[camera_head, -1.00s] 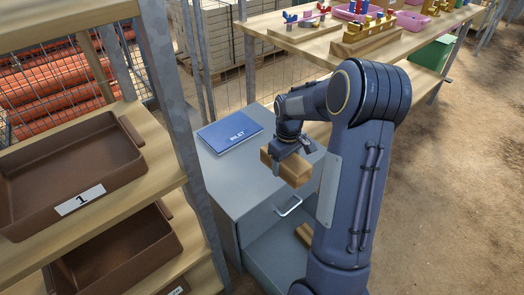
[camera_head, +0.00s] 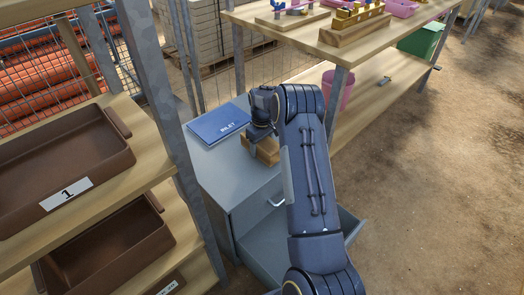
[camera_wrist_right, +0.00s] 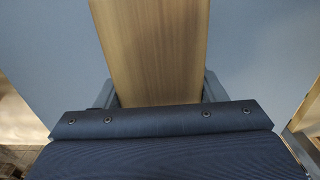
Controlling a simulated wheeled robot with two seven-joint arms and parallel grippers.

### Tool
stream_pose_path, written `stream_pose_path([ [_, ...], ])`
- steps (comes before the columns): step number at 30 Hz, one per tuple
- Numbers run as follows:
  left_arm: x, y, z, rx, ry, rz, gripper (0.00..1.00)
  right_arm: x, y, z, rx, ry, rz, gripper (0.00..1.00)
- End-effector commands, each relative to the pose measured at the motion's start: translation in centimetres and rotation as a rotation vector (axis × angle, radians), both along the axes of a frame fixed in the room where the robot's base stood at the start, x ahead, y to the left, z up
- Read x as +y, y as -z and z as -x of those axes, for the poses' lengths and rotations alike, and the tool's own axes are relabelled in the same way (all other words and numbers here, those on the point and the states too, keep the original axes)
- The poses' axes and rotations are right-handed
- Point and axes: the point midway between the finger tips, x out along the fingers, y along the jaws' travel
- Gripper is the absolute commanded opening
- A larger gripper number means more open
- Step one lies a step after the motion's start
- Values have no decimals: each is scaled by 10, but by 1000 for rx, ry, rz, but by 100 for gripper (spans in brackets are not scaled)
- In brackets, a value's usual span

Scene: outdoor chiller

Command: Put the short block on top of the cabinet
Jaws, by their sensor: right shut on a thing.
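The short block (camera_head: 266,152) is a light wooden block over the top of the grey cabinet (camera_head: 222,170). My right gripper (camera_head: 258,146) is shut on it, partly hidden by my own arm. The right wrist view shows the block (camera_wrist_right: 152,50) between the fingers of the gripper (camera_wrist_right: 160,92), with the blue-grey cabinet top behind it. I cannot tell whether the block touches the top. The cabinet's lower drawer (camera_head: 262,250) is pulled out. My left gripper is not in view.
A blue book (camera_head: 218,123) lies on the cabinet top behind the block. A shelf with brown trays (camera_head: 75,150) stands close on the left. A wooden bench (camera_head: 310,40) stands behind on the right, with a pink bin (camera_head: 345,88) on its lower shelf. Open ground lies at right.

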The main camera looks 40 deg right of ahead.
Motion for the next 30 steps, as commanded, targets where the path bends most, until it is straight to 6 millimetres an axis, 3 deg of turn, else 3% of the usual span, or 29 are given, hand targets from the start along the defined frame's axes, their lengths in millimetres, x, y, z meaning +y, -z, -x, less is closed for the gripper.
stream_pose_path([
  [4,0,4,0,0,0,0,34,0,23,1,3,1,-2,31],
  [15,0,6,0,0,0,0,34,0,28,1,1,1,0,31],
  [16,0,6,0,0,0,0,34,0,27,1,2,1,-1,66],
  [20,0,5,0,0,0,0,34,0,27,1,2,1,-1,83],
  [30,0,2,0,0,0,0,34,0,23,1,2,1,-1,85],
])
